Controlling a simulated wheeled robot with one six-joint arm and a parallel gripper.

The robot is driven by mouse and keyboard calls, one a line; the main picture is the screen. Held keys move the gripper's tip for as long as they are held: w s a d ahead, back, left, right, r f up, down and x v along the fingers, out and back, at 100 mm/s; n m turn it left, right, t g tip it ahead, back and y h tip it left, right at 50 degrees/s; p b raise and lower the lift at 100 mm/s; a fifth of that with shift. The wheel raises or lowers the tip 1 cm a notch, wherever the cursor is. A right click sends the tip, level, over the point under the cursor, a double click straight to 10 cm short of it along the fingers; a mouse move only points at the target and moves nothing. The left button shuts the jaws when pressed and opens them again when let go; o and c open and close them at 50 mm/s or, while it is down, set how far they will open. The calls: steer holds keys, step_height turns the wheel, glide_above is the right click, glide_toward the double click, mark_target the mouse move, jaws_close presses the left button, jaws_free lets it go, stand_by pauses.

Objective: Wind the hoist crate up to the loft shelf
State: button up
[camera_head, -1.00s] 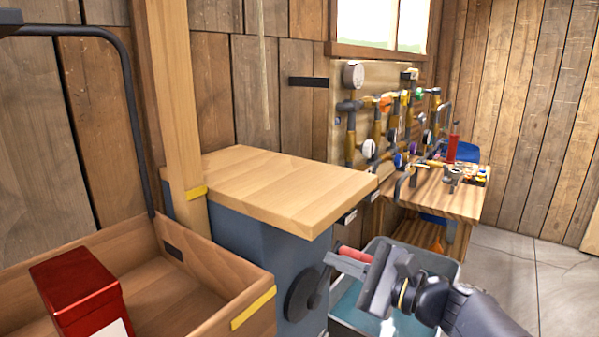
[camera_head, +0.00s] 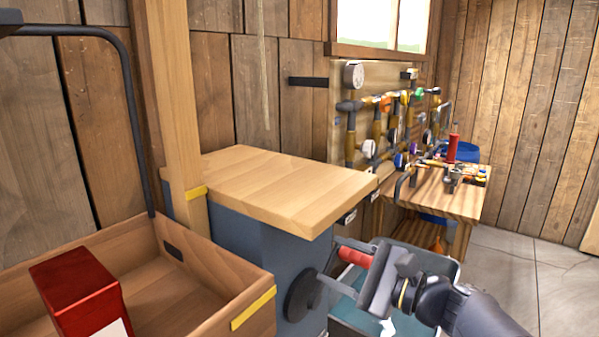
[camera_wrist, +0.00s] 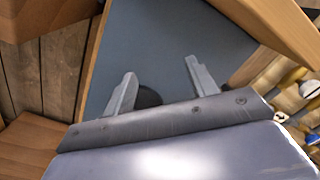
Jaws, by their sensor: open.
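The hoist crate (camera_head: 255,308) is an open wooden box with a yellow strip at the lower left, a black hoop handle rising from it. A red box (camera_head: 78,297) stands inside. A crank with a black disc (camera_head: 300,294) and red handle (camera_head: 355,257) is on the blue-grey cabinet's side. My gripper (camera_head: 340,264) is open at the crank. In the head view the red handle lies between the fingers; contact is unclear. In the wrist view, the open fingers (camera_wrist: 160,82) show with part of the black disc behind; the red handle does not show. I cannot make out a loft shelf.
The cabinet's wooden top (camera_head: 285,188) juts out above the crank. A wooden post (camera_head: 170,110) stands between crate and cabinet. A grey bin (camera_head: 440,262) sits below my gripper. A workbench (camera_head: 450,195) with tools stands behind, with open floor at right.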

steer(key=shift+d, duration=0.1)
steer(key=v, duration=0.8)
stand_by(0.5)
steer(key=w+a, duration=0.5)
steer(key=w, duration=0.1)
steer(key=shift+w+f, duration=0.2)
steer(key=shift+w, duration=0.2)
steer(key=shift+s+a, duration=0.15)
steer(key=shift+a, duration=0.05)
stand_by(0.3)
